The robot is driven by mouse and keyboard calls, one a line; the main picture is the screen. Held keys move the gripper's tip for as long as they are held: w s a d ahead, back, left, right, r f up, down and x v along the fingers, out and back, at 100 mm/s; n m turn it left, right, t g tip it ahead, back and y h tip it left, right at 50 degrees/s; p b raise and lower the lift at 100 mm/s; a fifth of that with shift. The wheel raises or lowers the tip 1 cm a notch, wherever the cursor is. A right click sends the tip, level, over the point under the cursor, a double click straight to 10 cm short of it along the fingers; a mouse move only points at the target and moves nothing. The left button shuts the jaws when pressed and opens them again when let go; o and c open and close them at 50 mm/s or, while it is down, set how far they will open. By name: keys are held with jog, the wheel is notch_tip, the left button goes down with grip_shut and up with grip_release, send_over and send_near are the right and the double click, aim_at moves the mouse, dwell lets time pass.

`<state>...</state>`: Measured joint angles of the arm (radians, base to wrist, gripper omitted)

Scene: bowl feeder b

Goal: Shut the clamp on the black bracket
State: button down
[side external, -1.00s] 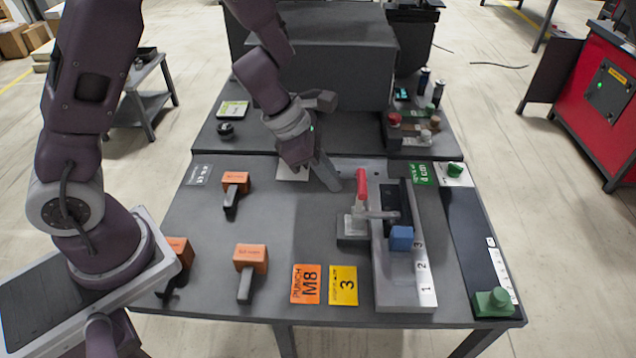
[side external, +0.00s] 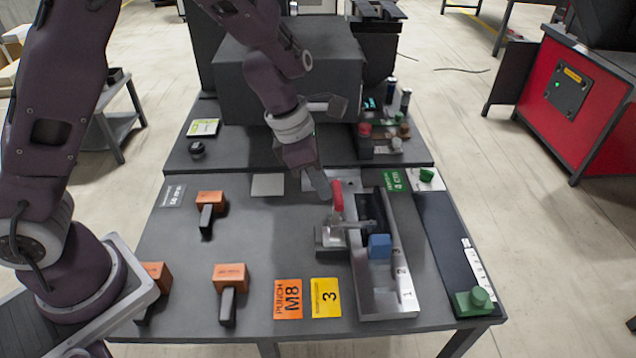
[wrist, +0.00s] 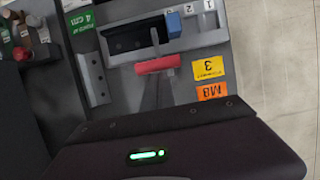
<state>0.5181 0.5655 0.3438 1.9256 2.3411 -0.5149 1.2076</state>
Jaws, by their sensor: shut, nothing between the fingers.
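The clamp's red handle (side external: 337,196) stands roughly upright on its metal base, left of the metal fixture rail (side external: 388,298). The handle also shows in the wrist view (wrist: 157,63). The black bracket (side external: 370,207) sits on the rail, just right of the handle, and shows as a dark channel in the wrist view (wrist: 122,40). The clamp's metal arm (side external: 352,223) reaches across toward the bracket. My gripper (side external: 323,190) is shut and empty, at the upper left of the handle and very close to it. I cannot tell whether they touch.
A blue block (side external: 379,246) sits on the rail in front of the bracket. Orange (side external: 288,299) and yellow (side external: 325,297) labels lie in front. A large dark box (side external: 290,85) stands behind.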

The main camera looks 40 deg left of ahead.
jog(key=shift+w+d+r, duration=0.1)
jog(key=shift+w+d, duration=0.55)
jog(key=shift+d, duration=0.25)
jog(key=s+a, duration=0.4)
jog(key=w+d+r, duration=0.3)
jog(key=r, duration=0.6)
jog(key=shift+w, duration=0.3)
jog(key=shift+r, duration=0.1)
